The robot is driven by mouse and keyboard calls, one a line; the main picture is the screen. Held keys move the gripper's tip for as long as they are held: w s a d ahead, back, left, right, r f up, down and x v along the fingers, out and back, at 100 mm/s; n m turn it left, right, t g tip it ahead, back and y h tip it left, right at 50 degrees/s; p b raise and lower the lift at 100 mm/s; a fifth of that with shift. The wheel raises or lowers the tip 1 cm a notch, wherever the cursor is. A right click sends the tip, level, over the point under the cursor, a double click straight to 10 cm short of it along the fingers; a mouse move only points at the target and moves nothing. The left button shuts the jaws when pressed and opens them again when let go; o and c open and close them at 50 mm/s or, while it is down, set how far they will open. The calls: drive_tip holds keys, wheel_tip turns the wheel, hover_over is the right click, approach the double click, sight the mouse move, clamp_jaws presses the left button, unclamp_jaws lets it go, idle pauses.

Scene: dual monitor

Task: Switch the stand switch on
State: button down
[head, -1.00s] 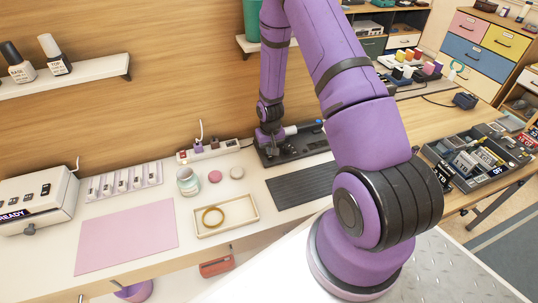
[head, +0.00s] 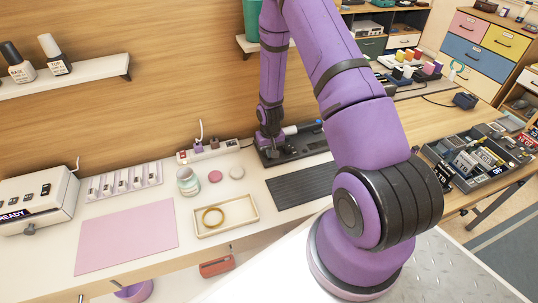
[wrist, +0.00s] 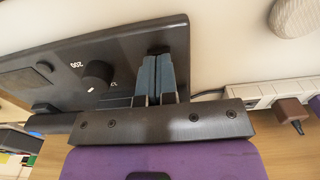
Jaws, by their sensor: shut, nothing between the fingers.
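The stand is a flat black unit (head: 305,140) at the back of the desk, with a blue-and-black tool lying along it. In the wrist view its dark panel (wrist: 125,42) shows a round black knob (wrist: 98,75), a small screen (wrist: 28,78) and upside-down print. My gripper (head: 271,150) points down over the stand's left end. In the wrist view its two blue-grey fingers (wrist: 158,55) are shut side by side at the panel's end beside the knob. A small dark piece (wrist: 158,49), perhaps the switch, shows at the fingertips. Whether they touch it is unclear.
A power strip (head: 240,145) with plugs stands just left of the stand and shows in the wrist view (wrist: 255,93). A black ribbed mat (head: 303,184) lies in front. A jar (head: 187,181) and a shallow tray (head: 247,219) with a ring stand left.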

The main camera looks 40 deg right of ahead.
drive_tip(key=shift+f, duration=0.45)
idle(0.3)
drive_tip(key=shift+r, duration=3.5)
drive_tip(key=shift+r, duration=0.3)
drive_tip(key=s+a+r+t, duration=0.1)
drive_tip(key=s+a+r, duration=0.1)
drive_tip(key=r, duration=0.8)
drive_tip(key=s+a+r+n+t, duration=0.1)
drive_tip(key=a+r, duration=0.1)
drive_tip(key=r, duration=0.8)
drive_tip(key=s+a+r, duration=0.2)
drive_tip(key=a+r, duration=0.1)
drive_tip(key=r, duration=0.6)
drive_tip(key=s+a+r+n+t, duration=0.1)
drive_tip(key=s+a+r, duration=0.2)
drive_tip(key=s+r, duration=0.5)
drive_tip(key=s+a+r+n+t, duration=0.1)
drive_tip(key=s+a+r+t, duration=0.1)
drive_tip(key=s+r, duration=0.6)
drive_tip(key=s+a, duration=0.1)
drive_tip(key=s, duration=0.4)
drive_tip(key=shift+s, duration=0.3)
